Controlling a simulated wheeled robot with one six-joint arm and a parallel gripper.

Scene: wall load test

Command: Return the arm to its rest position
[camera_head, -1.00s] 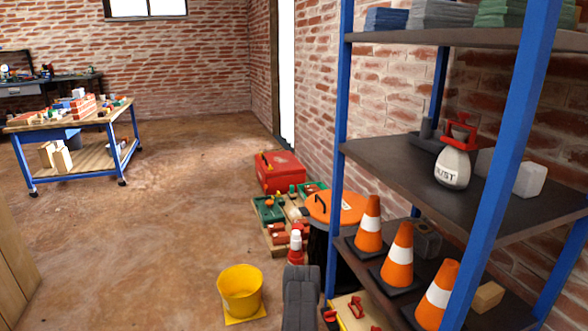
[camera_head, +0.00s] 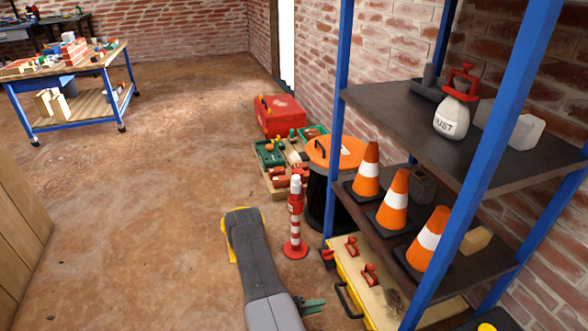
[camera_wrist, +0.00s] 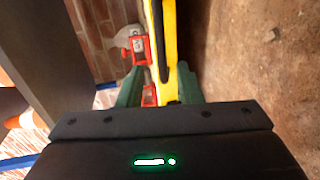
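My dark grey arm reaches up from the bottom middle of the head view and bends back. My gripper (camera_head: 314,306) is low beside the yellow case (camera_head: 343,262), with its green fingers pointing right. In the wrist view my gripper (camera_wrist: 160,88) has its two green fingers apart, with the yellow case (camera_wrist: 170,45) and red clamps (camera_wrist: 138,48) visible beyond and between them. I see nothing held. Whether a finger touches the case cannot be told.
A blue-post shelf (camera_head: 336,130) with orange cones (camera_head: 395,200) stands right. A red-white post (camera_head: 295,220) stands beyond my arm. A workbench (camera_head: 75,68) is far left. Open floor (camera_head: 150,190) lies left.

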